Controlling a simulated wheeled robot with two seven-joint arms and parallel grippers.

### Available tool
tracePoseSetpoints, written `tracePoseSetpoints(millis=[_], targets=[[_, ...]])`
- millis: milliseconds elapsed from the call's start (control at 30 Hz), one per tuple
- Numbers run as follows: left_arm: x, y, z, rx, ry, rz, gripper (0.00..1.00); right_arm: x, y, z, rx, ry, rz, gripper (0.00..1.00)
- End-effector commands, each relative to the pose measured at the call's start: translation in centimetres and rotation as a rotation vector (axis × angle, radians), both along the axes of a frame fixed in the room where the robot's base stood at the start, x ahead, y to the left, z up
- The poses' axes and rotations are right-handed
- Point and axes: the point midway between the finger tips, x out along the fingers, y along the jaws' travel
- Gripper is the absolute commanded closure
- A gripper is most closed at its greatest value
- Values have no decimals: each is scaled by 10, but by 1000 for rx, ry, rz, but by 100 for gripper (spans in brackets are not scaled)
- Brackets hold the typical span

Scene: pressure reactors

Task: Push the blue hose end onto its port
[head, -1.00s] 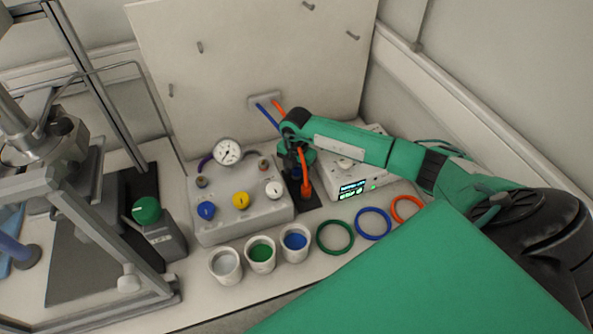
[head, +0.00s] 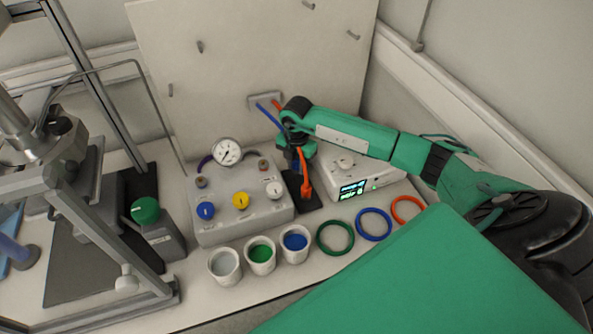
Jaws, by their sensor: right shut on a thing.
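The blue hose (head: 268,115) runs from the wall plate down behind my right wrist. A short blue stretch shows again beneath the wrist, at my right gripper (head: 297,168). This gripper points down over the dark pad (head: 313,203) and is shut on the blue hose end. Its fingertips are small, dark and partly hidden, so I cannot tell whether the hose end touches its port. The port itself is hidden. The orange hose (head: 303,165) runs down just right of the gripper to an orange end on the pad. My left gripper is not in view.
A grey valve box (head: 237,220) with a gauge (head: 227,152) stands left of the pad. A white device (head: 385,178) with a lit display stands right. Cups (head: 225,267) and coloured rings (head: 335,238) lie in front. A metal frame (head: 105,220) fills the left.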

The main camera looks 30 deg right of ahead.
Motion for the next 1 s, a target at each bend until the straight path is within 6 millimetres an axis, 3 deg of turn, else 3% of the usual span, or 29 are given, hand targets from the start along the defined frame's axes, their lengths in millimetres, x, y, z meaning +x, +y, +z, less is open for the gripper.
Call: tracePoseSetpoints(millis=[300, 500, 700, 1000], targets=[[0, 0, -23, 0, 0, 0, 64, 1, 0, 89, -1, -8, 1, 93], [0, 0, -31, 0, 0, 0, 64, 1, 0, 136, 0, -4, 0, 93], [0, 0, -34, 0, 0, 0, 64, 0, 0, 161, 0, -2, 1, 93], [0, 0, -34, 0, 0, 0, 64, 0, 0, 168, 0, 0, 1, 93]])
